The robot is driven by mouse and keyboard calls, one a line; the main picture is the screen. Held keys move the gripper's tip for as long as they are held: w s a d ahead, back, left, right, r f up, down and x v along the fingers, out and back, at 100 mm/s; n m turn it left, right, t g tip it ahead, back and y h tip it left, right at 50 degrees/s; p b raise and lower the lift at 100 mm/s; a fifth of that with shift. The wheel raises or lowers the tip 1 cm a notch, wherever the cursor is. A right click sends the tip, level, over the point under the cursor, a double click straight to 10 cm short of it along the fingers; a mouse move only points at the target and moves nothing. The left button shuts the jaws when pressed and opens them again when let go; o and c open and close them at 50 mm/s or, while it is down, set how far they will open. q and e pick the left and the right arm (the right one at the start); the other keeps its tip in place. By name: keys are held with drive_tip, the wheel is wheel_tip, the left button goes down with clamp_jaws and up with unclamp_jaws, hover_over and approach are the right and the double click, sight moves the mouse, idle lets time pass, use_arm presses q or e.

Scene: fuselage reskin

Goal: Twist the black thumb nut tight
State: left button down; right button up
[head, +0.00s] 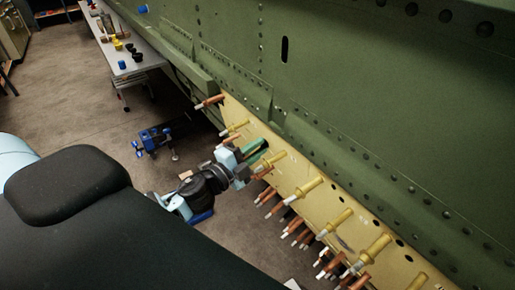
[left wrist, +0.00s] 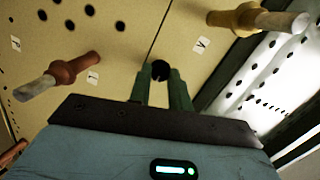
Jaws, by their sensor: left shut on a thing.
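The black thumb nut (left wrist: 160,69) shows in the left wrist view as a small dark round piece against the cream skin panel (left wrist: 125,50). It sits between the tips of my left gripper's green fingers (left wrist: 161,82), which are shut on it. In the head view my left gripper (head: 260,149) reaches the panel (head: 283,171) from the left, and I cannot make out the nut there. The nut lies close to a dark seam line in the panel. How far it is threaded on is hidden. My right gripper is not in view.
Copper-coloured fasteners (head: 265,195) and gold ones (head: 308,188) stick out of the panel around the gripper. A copper fastener (left wrist: 62,73) and a gold one (left wrist: 250,20) flank it closely. A table (head: 130,66) with small items stands behind; a blue-and-black stand (head: 156,138) is on the floor.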

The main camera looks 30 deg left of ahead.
use_arm(q)
drive_tip(key=m, duration=0.2)
drive_tip(key=m+b, duration=0.1)
drive_tip(key=shift+f+m, duration=0.25)
drive_tip(key=shift+m, duration=0.15)
drive_tip(key=m+t+b, duration=0.1)
drive_tip(key=m+b, duration=0.1)
drive_tip(key=m, duration=0.3)
drive_tip(key=shift+f+m+h+b, duration=0.1)
drive_tip(key=shift+m+h+b, duration=0.2)
drive_tip(key=shift+b, duration=0.05)
drive_tip(key=m+b, duration=0.1)
drive_tip(key=m, duration=0.2)
drive_tip(key=m+h+b, duration=0.1)
drive_tip(key=m+b, duration=0.1)
drive_tip(key=m, duration=0.1)
drive_tip(key=shift+m, duration=0.4)
drive_tip(key=shift+w+a+m+h+b, duration=0.1)
drive_tip(key=shift+m+h+b, duration=0.5)
drive_tip(key=shift+m, duration=1.1)
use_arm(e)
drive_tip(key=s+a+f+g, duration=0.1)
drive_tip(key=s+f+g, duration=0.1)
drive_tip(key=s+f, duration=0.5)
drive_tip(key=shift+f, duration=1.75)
use_arm(q)
drive_tip(key=c, duration=1.3)
unclamp_jaws()
